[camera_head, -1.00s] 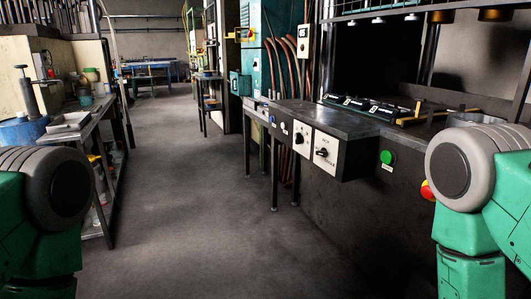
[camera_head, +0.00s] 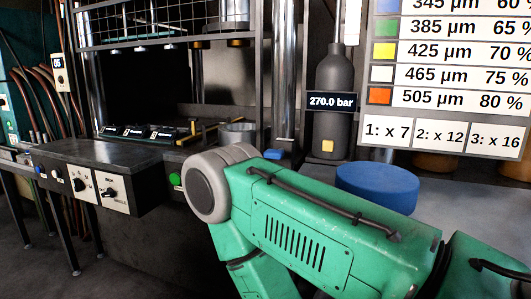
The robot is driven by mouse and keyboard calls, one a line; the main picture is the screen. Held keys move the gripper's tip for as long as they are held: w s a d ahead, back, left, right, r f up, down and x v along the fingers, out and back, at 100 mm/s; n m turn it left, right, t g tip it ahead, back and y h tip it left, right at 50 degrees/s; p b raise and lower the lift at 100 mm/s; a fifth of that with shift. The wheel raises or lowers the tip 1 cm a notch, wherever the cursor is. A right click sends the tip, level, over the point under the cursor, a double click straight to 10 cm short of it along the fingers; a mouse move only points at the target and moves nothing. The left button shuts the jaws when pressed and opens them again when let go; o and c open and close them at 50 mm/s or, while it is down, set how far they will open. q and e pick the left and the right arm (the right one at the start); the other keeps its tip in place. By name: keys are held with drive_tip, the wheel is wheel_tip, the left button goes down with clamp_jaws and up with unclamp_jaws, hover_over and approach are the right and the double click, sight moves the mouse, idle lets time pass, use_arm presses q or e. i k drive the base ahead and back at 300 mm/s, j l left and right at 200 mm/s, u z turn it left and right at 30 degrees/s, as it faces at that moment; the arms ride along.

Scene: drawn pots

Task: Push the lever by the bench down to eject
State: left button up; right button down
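I cannot make out a clear lever in the head view. The bench with a dark metal top (camera_head: 100,152) stands at the left and carries a control box with black rotary knobs on white plates (camera_head: 108,190). A round green button (camera_head: 175,179) sits on the dark front to the right of this box, partly beside my arm. My green right arm crosses the lower middle and right and hides part of the machine's front. Neither gripper shows, so whether they are open or shut is hidden.
A press with steel columns (camera_head: 285,70) and a wire guard stands behind the bench. A dark bottle (camera_head: 333,75) bears a 270.0 bar display (camera_head: 332,101). A blue drum (camera_head: 378,187) stands behind my arm. A white chart (camera_head: 445,75) fills the upper right. Floor is free at lower left.

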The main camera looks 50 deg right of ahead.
sight(273, 154)
drive_tip(key=z, duration=1.4)
drive_tip(key=i+j, duration=0.05)
